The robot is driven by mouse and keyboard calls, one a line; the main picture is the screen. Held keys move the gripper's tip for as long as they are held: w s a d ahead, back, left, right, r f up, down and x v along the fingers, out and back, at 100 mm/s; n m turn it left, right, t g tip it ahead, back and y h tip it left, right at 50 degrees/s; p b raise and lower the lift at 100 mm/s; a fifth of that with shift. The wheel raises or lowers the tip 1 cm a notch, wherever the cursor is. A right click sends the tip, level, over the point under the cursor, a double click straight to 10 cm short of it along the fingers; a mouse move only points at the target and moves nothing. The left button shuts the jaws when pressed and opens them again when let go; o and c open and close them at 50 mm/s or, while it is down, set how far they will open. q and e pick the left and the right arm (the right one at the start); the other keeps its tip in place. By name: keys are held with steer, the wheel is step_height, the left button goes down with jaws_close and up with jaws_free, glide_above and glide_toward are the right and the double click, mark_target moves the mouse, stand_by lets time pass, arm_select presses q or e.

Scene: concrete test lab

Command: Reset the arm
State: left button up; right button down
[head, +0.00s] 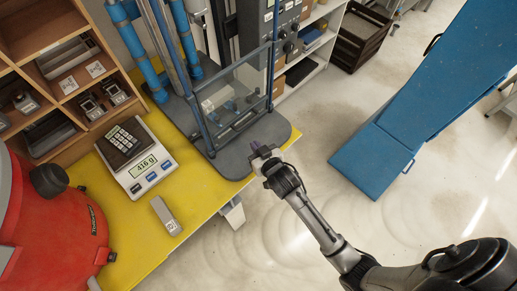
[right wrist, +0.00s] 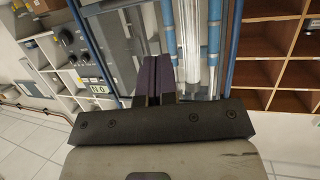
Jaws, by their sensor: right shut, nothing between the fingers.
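My right arm comes in from the lower right in the head view. Its gripper (head: 260,155) is at the right front edge of the yellow table (head: 205,190), by the corner of the dark base plate (head: 285,128). The fingers are shut and empty. In the right wrist view the shut fingers (right wrist: 155,80) point toward the blue-posted test frame (right wrist: 215,40) and the shelving. My left gripper is in neither view.
A scale (head: 150,170) with a dark keypad device (head: 125,143) on it reads about 416 g. A small grey block (head: 166,215) lies near it. A red machine (head: 50,225) stands at the left, wooden cubbies (head: 110,65) behind. A blue panel (head: 400,110) stands right; the floor between is clear.

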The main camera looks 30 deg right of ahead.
steer(key=shift+v, duration=0.85)
steer(key=s+f+n+g, duration=0.3)
steer(key=s+g, duration=0.8)
steer(key=s, duration=1.7)
step_height(320, 180, up, 14)
steer(key=p, duration=1.4)
steer(key=shift+w+d+f+m, duration=0.2)
steer(key=shift+w+d+m, duration=0.2)
steer(key=shift+w, duration=0.05)
